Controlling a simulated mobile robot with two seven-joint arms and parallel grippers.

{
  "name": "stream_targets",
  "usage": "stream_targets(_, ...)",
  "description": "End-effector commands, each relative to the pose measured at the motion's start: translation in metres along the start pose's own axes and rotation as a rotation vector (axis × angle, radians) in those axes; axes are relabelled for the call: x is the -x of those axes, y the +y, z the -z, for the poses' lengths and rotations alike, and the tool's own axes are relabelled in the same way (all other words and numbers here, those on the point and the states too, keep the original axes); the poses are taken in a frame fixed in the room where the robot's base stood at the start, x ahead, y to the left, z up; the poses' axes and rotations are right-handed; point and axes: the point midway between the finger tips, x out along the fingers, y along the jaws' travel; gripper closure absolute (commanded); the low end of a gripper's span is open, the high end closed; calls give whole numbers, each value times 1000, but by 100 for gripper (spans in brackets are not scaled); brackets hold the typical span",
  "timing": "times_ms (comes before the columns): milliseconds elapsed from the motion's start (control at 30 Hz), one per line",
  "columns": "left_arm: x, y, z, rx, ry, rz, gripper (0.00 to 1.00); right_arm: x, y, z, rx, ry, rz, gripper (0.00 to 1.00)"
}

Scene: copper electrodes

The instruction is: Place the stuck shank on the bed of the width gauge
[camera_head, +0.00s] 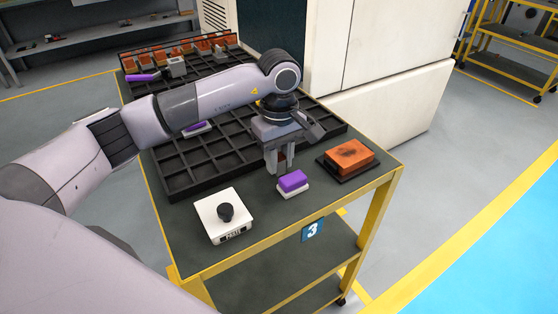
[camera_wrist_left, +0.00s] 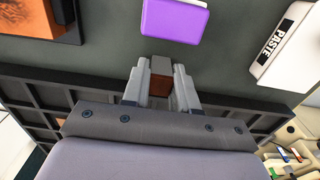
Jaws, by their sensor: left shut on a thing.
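My left gripper (camera_head: 280,168) is over the cart top, between the black compartment tray and the purple-and-white block. In the left wrist view, its fingers (camera_wrist_left: 160,82) are shut on a small brown, copper-coloured block (camera_wrist_left: 161,74), which I take as the stuck shank. The fingers hide its sides, and only a little of it shows in the head view. I cannot make out for certain which thing is the width gauge; a small grey block-like device (camera_head: 177,67) stands at the back, near a purple piece (camera_head: 143,77). My right gripper is not in view.
A purple-and-white block (camera_head: 292,183), a white PASTE box (camera_head: 222,216) with a black knob and an orange block (camera_head: 349,154) on a black plate stand along the cart's front. The black compartment tray (camera_head: 178,181) lies behind them. Orange pieces (camera_head: 200,50) stand at the back.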

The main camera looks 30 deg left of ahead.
Motion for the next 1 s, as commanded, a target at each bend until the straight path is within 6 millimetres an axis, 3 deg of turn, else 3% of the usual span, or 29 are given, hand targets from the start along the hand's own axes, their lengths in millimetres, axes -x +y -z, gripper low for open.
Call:
stream_targets(167, 8, 1, 0, 0, 1, -4, 100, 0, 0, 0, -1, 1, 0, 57)
stream_targets(367, 35, 1, 0, -1, 3, -6, 100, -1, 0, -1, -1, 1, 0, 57)
stream_targets(800, 143, 1, 0, 0, 2, -5, 100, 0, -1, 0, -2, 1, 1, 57)
stream_targets(1000, 176, 0, 0, 1, 2, -4, 100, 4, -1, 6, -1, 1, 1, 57)
